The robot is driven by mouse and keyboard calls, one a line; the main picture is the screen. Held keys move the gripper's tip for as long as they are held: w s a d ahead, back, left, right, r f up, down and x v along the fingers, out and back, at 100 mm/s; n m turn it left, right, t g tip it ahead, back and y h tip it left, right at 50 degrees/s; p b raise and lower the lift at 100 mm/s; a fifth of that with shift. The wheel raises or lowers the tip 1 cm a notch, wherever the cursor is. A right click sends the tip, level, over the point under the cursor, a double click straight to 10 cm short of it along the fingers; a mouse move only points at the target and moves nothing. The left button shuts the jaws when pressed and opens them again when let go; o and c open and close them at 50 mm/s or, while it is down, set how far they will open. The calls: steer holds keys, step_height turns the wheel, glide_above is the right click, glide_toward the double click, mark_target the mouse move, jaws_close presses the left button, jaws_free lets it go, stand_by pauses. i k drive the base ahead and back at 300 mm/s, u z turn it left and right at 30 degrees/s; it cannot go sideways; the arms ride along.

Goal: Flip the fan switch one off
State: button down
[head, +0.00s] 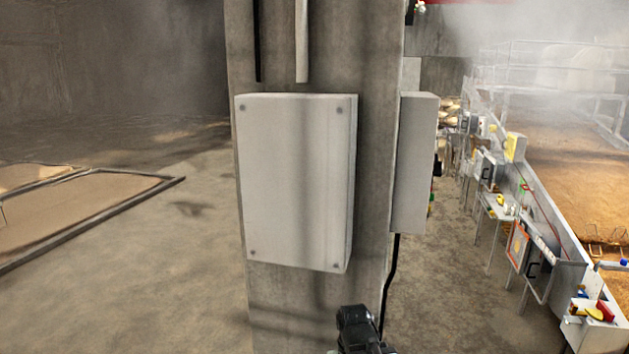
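No fan switch can be made out for certain in the head view. A large closed grey box (295,180) with a screw at each corner is on the front of a concrete pillar. A narrower grey box (412,163) is on the pillar's right side. Small coloured parts, red and green among them, stick out at its right edge, seen side-on; its face is hidden. The black end of my arm, with my gripper (355,325), shows at the bottom, below and in front of the pillar. Its fingers cannot be made out.
The concrete pillar (380,65) stands in the middle. On the right, a long low wall (560,245) carries several small boxes and shelves beside a grain bed (580,150) under steam. A framed bed (100,190) lies at left. Bare floor (170,280) is open left of the pillar.

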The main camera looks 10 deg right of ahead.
mark_target(438, 166)
steer(key=u, duration=2.5)
steer(key=k, duration=1.8)
steer(key=z, duration=2.3)
steer(key=i, duration=1)
steer(key=u, duration=0.05)
